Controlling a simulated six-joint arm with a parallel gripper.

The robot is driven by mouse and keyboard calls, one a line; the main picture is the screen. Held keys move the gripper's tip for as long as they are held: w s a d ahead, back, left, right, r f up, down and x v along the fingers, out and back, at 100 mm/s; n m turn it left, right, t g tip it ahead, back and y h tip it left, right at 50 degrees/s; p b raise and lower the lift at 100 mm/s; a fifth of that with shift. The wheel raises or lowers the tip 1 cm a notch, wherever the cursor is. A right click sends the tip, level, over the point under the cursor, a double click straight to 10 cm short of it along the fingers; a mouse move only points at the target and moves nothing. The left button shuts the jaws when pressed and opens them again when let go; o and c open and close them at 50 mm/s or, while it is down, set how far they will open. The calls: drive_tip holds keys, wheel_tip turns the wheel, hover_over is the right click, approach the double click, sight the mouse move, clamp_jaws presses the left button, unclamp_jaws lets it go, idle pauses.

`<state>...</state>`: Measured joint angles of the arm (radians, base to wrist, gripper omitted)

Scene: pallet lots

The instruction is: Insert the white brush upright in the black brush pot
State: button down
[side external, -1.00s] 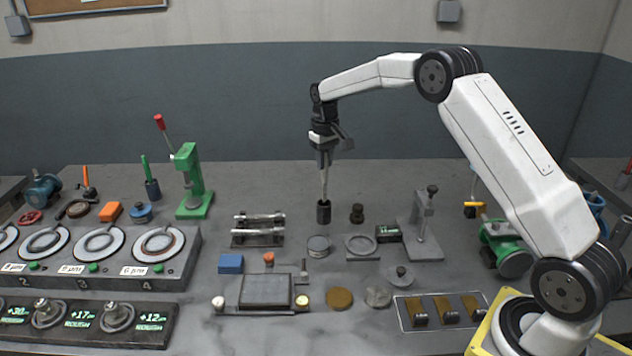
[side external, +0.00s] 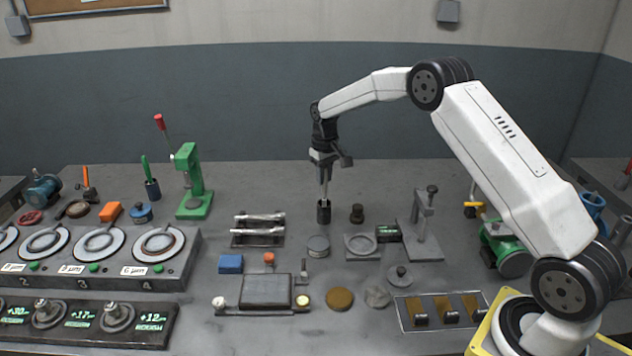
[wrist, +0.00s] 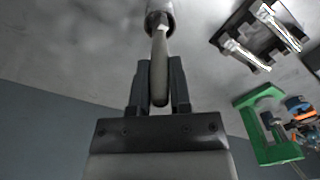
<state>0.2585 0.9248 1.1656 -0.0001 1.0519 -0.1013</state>
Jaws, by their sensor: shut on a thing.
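My gripper (side external: 326,180) is shut on the white brush (side external: 326,192) directly above the black brush pot (side external: 324,213). The brush is upright and its lower end is inside the pot's mouth. How deep it reaches is hidden by the pot wall. In the wrist view, the pale brush handle (wrist: 159,70) runs from between the fingers (wrist: 159,88) to the round pot (wrist: 160,14), with its far end within the rim.
A rack with two metal bars (side external: 258,230) stands left of the pot. A dark knob-shaped weight (side external: 357,214) and a grey stand (side external: 424,225) are to the right. A round grey tin (side external: 318,246) lies in front. A green press (side external: 190,185) stands farther left.

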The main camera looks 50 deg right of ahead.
drive_tip(key=shift+c, duration=2.4)
unclamp_jaws()
drive_tip(key=shift+r, duration=0.15)
drive_tip(key=shift+r, duration=3.75)
drive_tip(key=shift+a, duration=0.1)
drive_tip(key=s+a+f+t, duration=0.1)
drive_tip(key=s+a, duration=0.4)
drive_tip(key=s, duration=0.4)
drive_tip(key=s+a+f+n, duration=0.1)
drive_tip(key=s+a, duration=0.3)
drive_tip(key=s, duration=0.5)
drive_tip(key=s+a+f+t, duration=0.1)
drive_tip(key=s+a+f, duration=0.2)
drive_tip(key=s, duration=0.7)
drive_tip(key=a, duration=0.2)
drive_tip(key=shift+a+n+t, duration=0.3)
drive_tip(key=shift+a+n, duration=0.05)
drive_tip(key=shift+n, duration=0.05)
